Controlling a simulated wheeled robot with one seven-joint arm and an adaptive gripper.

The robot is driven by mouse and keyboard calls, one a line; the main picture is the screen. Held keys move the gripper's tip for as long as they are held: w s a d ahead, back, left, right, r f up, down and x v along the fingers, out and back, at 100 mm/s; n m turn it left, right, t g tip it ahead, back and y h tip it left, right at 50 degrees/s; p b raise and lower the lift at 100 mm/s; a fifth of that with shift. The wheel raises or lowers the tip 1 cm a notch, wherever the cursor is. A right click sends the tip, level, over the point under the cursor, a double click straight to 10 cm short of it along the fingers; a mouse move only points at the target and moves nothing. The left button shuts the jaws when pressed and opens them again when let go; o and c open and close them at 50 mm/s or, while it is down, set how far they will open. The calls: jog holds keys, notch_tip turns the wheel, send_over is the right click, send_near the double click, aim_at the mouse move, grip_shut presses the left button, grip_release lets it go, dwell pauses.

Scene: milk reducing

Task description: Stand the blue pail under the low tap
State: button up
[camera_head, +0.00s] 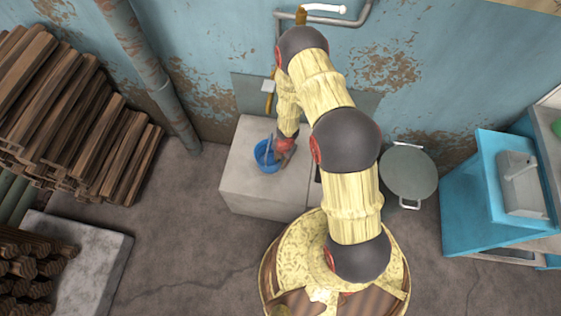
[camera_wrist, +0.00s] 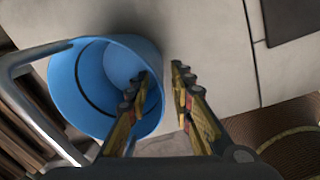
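The blue pail (camera_head: 261,154) stands upright on a pale concrete block (camera_head: 240,191), in front of the wall. My gripper (camera_head: 284,151) is at the pail's right side. In the wrist view, the pail (camera_wrist: 85,72) looks empty, and its grey handle hangs to the left. My gripper (camera_wrist: 160,74) is open there. The left finger overlaps the pail's inside and the right finger is outside, with the right rim between them. I cannot tell whether either touches.
Stacked timber (camera_head: 70,110) fills the left, beside a wall pipe (camera_head: 140,52). A grey-green lidded pot (camera_head: 408,172) stands right of the block. A blue cabinet (camera_head: 480,200) with a sink is at the far right. The floor in front of the block is clear.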

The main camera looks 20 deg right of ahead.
notch_tip(320, 180, up, 9)
jog(key=p, duration=0.4)
jog(key=shift+s+d+f, duration=0.15)
jog(key=shift+s+d, duration=0.05)
jog(key=shift+s, duration=0.15)
jog(key=s+d+r+m+g+h, duration=0.2)
jog(key=s+d+r+m+h, duration=0.2)
jog(key=s+d+r+m, duration=0.5)
notch_tip(320, 180, up, 16)
jog(key=a+m, duration=0.2)
jog(key=m, duration=0.8)
jog(key=s+a+r+m+t+y, duration=0.1)
jog(key=s+a+r+m+t, duration=0.1)
jog(key=r, duration=0.8)
jog(key=s+a+r+m+t+y, duration=0.1)
jog(key=s+a+r, duration=0.4)
jog(key=r, duration=0.6)
jog(key=s+a+r+m+t+y, duration=0.1)
jog(key=s+a+r+m+t, duration=0.1)
jog(key=r, duration=0.9)
jog(key=s+a+t, duration=0.1)
jog(key=s+a, duration=0.1)
jog(key=shift+a+r+m+t, duration=0.15)
jog(key=shift+a+m+t, duration=0.15)
jog(key=shift+a+m, duration=0.1)
